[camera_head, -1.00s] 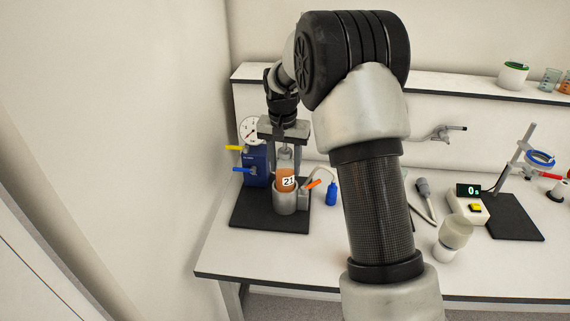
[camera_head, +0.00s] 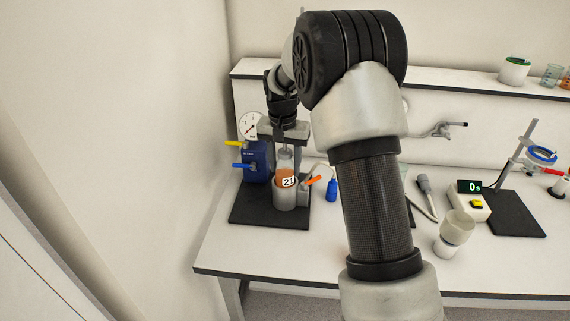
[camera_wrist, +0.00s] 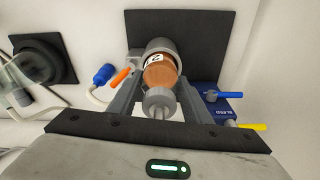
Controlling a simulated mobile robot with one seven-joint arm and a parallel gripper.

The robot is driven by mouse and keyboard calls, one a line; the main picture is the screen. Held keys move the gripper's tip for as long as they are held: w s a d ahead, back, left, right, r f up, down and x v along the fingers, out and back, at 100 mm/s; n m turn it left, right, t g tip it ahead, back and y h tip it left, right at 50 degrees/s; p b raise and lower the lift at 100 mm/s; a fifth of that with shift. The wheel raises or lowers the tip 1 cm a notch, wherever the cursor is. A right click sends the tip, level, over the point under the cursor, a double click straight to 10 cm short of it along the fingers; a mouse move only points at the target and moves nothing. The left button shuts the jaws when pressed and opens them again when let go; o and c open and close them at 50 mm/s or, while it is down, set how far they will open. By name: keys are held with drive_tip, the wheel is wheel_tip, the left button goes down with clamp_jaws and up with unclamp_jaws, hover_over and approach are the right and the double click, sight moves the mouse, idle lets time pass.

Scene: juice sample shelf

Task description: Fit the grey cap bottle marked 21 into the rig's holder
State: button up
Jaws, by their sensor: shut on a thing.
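The bottle marked 21 (camera_head: 284,172), with orange juice, stands about upright with its lower part inside the rig's grey cylindrical holder (camera_head: 285,199). Its label faces the head camera. In the wrist view the bottle (camera_wrist: 160,74) sits within the holder's ring (camera_wrist: 157,45), below its grey cap (camera_wrist: 159,98). My gripper (camera_head: 285,143) comes down from above and is shut on the bottle at its cap end; its fingers (camera_wrist: 158,100) flank the cap in the wrist view. Whether the bottle rests on the holder's floor is hidden.
The rig stands on a black base plate (camera_head: 251,208), with an orange lever (camera_head: 313,180) beside the holder. A blue box with yellow and blue levers (camera_head: 256,163) and a gauge (camera_head: 250,124) are close left. A blue-ended hose (camera_head: 332,190) lies right.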

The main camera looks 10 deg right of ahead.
sight(285, 173)
drive_tip(key=shift+s+f+b, duration=0.1)
drive_tip(key=shift+f+b, duration=0.75)
drive_tip(key=shift+f, duration=0.65)
